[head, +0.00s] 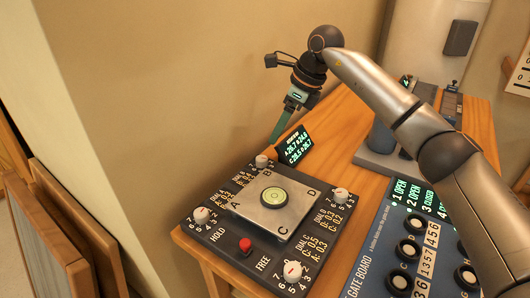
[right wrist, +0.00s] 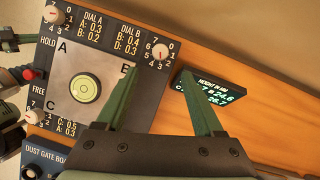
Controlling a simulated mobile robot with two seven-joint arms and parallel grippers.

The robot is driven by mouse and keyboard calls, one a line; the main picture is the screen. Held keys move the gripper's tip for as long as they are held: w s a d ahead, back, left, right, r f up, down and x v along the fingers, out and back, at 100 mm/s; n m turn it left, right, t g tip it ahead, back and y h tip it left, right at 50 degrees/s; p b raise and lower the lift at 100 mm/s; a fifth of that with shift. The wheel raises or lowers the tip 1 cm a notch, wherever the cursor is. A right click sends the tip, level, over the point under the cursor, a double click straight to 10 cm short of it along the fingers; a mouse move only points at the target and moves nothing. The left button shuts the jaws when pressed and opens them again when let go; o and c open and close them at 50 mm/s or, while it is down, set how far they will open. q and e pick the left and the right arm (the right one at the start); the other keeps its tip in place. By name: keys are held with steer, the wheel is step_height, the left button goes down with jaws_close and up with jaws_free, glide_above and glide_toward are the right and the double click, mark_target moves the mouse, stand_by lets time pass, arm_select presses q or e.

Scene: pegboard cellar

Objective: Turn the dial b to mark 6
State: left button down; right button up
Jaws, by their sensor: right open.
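The dial board (head: 222,240) stands on the wooden table. Dial b is a pale round knob (head: 262,161) at its far corner, near the letter B on the central plate. It also shows in the right wrist view (right wrist: 160,52), with a small red mark and digits around it. I cannot tell for sure which digit the mark meets. My right gripper (head: 277,136) is open and empty, above and just behind dial b. In the right wrist view its two green fingers (right wrist: 160,70) stand apart, the knob lying between and beyond their tips.
Other dials stand at the left (head: 202,215), right (head: 340,194) and front (head: 292,271) corners. A small lit display (head: 293,146) stands close behind dial b. The gate board (head: 385,250) lies to the right.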

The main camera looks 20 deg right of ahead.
mark_target(263, 158)
steer(key=x, duration=1)
steer(key=shift+w, duration=0.1)
jaws_close()
